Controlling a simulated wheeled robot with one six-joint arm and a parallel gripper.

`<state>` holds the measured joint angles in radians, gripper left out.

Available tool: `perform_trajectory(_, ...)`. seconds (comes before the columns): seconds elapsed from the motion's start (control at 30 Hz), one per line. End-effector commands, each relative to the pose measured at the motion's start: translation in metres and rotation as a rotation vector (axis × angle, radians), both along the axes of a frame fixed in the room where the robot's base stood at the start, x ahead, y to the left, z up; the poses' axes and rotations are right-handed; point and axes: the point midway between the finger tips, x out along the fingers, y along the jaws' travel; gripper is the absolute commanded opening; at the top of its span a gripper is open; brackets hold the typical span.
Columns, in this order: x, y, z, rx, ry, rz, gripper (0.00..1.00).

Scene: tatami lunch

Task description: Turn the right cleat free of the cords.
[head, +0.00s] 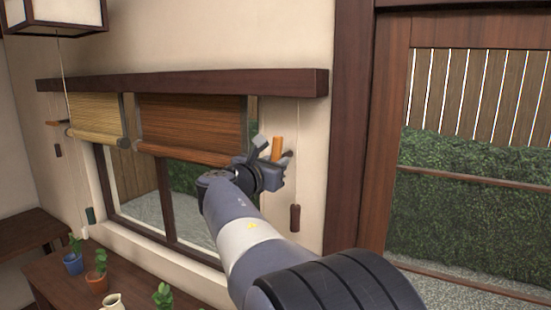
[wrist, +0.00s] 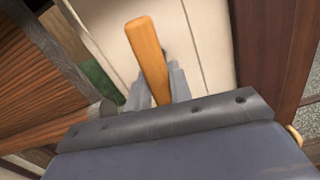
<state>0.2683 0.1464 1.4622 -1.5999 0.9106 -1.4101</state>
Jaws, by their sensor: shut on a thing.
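The right cleat (head: 277,148) is an orange-brown wooden bar on the wall right of the window, standing nearly upright in the head view. My gripper (head: 270,168) is shut on it, with the bar's upper part sticking out above the jaws. In the wrist view the cleat (wrist: 147,50) rises between the grey fingers, tilted slightly left. A thin pale cord (head: 297,115) hangs from the rail down to a dark brown tassel (head: 295,217). Whether cord is still around the cleat is hidden by my gripper.
A brown blind (head: 190,125) and a paler blind (head: 96,118) hang under a dark rail (head: 190,87). A low table (head: 62,288) with potted plants and a jug stands below left. A dark door frame (head: 349,130) stands close on the right.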

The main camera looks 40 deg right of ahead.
Motion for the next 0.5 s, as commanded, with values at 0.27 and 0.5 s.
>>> perform_trajectory(0.27,0.0001,-0.0001,-0.0007,-0.039,0.095,0.000,0.00)
perform_trajectory(0.5,0.0001,-0.0001,-0.0008,-0.049,0.120,0.000,0.00)
